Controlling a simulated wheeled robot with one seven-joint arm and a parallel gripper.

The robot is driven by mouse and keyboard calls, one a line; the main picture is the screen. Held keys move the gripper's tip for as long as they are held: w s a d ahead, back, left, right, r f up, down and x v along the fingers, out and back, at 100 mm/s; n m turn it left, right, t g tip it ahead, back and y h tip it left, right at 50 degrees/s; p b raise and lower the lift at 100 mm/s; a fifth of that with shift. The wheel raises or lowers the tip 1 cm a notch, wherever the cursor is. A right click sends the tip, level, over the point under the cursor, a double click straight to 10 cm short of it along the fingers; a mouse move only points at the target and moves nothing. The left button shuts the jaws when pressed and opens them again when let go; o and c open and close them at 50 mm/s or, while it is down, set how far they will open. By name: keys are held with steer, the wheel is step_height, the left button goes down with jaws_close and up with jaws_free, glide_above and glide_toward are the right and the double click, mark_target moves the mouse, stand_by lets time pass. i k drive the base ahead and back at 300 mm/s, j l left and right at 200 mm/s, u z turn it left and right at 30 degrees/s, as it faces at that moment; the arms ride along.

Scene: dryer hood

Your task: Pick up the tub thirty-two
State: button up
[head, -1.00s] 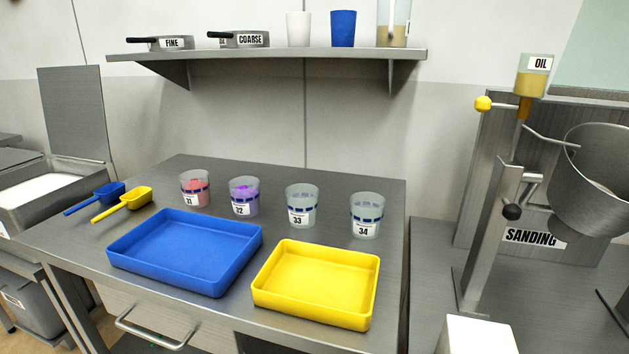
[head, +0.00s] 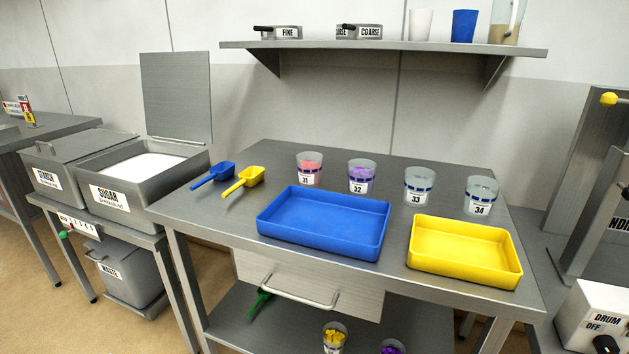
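Tub thirty-two (head: 362,177) is a clear tub with a white label reading 32, a blue band and purple contents. It stands upright on the grey metal table (head: 215,218), behind the blue tray. Tub 31 (head: 309,170), with pinkish-red contents, stands to its left. Tub 33 (head: 418,187) and tub 34 (head: 481,196) stand to its right and look empty. My gripper is not in view.
A blue tray (head: 320,241) and a yellow tray (head: 464,268) lie in front of the tubs. Blue (head: 222,171) and yellow (head: 251,176) scoops lie at the left. A shelf (head: 390,47) hangs above the back. Two more tubs sit below the tabletop.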

mark_target(360, 173)
steer(key=i+z, duration=0.1)
steer(key=i, duration=0.95)
